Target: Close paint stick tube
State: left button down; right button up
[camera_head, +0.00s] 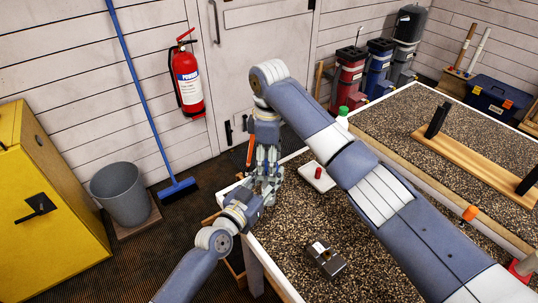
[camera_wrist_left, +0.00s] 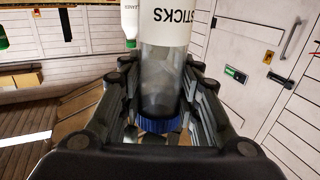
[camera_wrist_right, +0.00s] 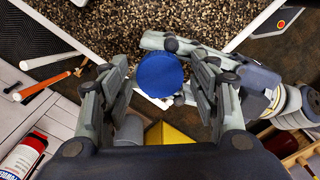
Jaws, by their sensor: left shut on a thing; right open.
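The paint stick tube is clear with a white section marked "STICKS" (camera_wrist_left: 163,35) in the left wrist view. My left gripper (camera_wrist_left: 160,85) is shut on its clear part, near a blue end (camera_wrist_left: 160,125). In the right wrist view a round blue cap (camera_wrist_right: 160,75) faces the camera, and it lies between the fingers of my open right gripper (camera_wrist_right: 163,82). Gaps show on both sides of the cap. In the head view both grippers (camera_head: 264,170) meet near the table's left edge, and the tube is mostly hidden there. I cannot tell whether the cap is fully seated.
The speckled table (camera_head: 300,225) carries a metal clamp block (camera_head: 325,262), a white tray (camera_head: 317,177) with a red item, and a green-capped bottle (camera_head: 342,117). A wooden rack (camera_head: 480,165) stands at the right. A grey bin (camera_head: 122,195) is on the floor.

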jog(key=c, duration=1.1)
jog(key=shift+m, duration=1.6)
jog(key=o, duration=1.2)
jog(key=shift+c, duration=0.2)
jog(key=shift+r, duration=2.3)
